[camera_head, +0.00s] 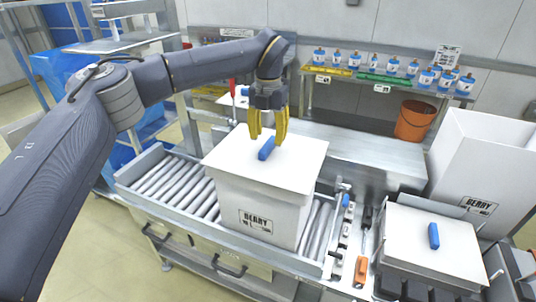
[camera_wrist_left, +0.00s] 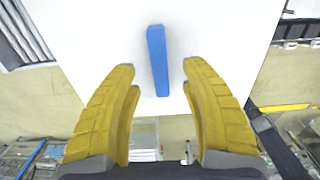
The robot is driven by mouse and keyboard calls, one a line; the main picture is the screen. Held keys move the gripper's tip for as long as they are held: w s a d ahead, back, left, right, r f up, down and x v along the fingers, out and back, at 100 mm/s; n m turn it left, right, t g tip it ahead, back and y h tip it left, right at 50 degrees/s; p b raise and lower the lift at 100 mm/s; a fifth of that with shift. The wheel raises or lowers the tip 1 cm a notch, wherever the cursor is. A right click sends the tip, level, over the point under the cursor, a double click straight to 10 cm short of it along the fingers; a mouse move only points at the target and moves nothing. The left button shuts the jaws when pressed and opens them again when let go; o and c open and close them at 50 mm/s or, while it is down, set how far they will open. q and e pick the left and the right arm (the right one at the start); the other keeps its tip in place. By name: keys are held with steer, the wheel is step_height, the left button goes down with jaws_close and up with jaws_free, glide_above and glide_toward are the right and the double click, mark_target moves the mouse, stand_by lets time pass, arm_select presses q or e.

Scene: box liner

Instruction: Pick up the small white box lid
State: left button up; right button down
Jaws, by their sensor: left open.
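A white box lid (camera_head: 290,148) with a blue handle (camera_head: 267,148) lies on top of a white box marked BERRY (camera_head: 240,205) on the roller conveyor. My left gripper (camera_head: 267,137) points down over this lid, its yellow fingers open close to the handle. In the left wrist view the lid (camera_wrist_left: 215,40) fills the upper middle. Its handle (camera_wrist_left: 157,60) lies between and just beyond the two open fingertips (camera_wrist_left: 159,72), with nothing held. A second white lid (camera_head: 405,240) with a blue handle (camera_head: 433,236) lies at the right. My right gripper is not in view.
A tall white BERRY box (camera_head: 485,155) stands at the right. Tools, one with an orange handle (camera_head: 361,270), lie between the conveyor (camera_head: 165,178) and the second lid. Behind are a metal bench, an orange bucket (camera_head: 414,120) and a shelf of several blue-and-white bottles (camera_head: 393,66).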

mark_target(268, 143)
arm_select(q)
steer(key=shift+f, duration=2)
steer(key=shift+o, duration=0.2)
jaws_close()
